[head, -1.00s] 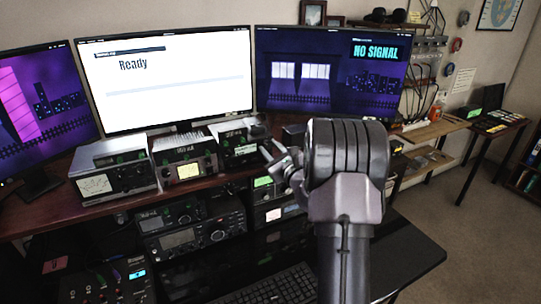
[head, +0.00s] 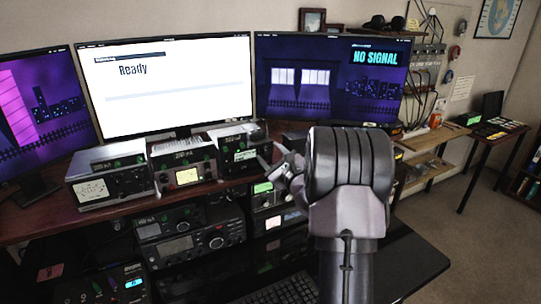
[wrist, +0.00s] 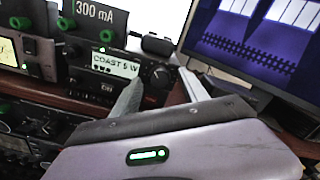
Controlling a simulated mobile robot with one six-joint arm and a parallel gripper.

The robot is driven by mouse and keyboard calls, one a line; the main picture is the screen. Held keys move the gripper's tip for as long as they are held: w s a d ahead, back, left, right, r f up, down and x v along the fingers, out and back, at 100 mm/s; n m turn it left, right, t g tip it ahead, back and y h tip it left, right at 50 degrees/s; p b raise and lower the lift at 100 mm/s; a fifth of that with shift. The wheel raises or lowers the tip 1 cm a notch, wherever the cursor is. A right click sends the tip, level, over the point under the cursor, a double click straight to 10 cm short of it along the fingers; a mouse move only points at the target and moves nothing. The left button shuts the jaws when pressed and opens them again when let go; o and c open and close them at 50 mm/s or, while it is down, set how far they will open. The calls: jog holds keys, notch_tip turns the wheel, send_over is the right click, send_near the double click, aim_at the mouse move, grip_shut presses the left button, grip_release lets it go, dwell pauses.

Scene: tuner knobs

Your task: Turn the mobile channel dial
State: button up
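The mobile radio has a lit display reading "COAST S W" (wrist: 115,65) in the wrist view. Its round black channel dial (wrist: 160,75) sits at the right end of its face. My gripper (wrist: 162,80) is open, with one grey finger on each side of the dial in the picture. I cannot tell whether either finger touches it. In the head view the radio's display (head: 245,155) shows at the right end of the shelf. My gripper (head: 275,163) is just right of it, and my arm hides part of that area.
A box marked "300 mA" (wrist: 95,15) stands on the radio. A meter unit (head: 187,176) is to its left. A monitor (head: 330,80) stands close behind and right. More radios (head: 190,240) and a keyboard (head: 285,290) are below. Open floor (head: 460,240) is at right.

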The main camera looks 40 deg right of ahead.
jog(key=v, duration=1.7)
jog(key=shift+s+p, duration=0.2)
jog(key=shift+p, duration=0.25)
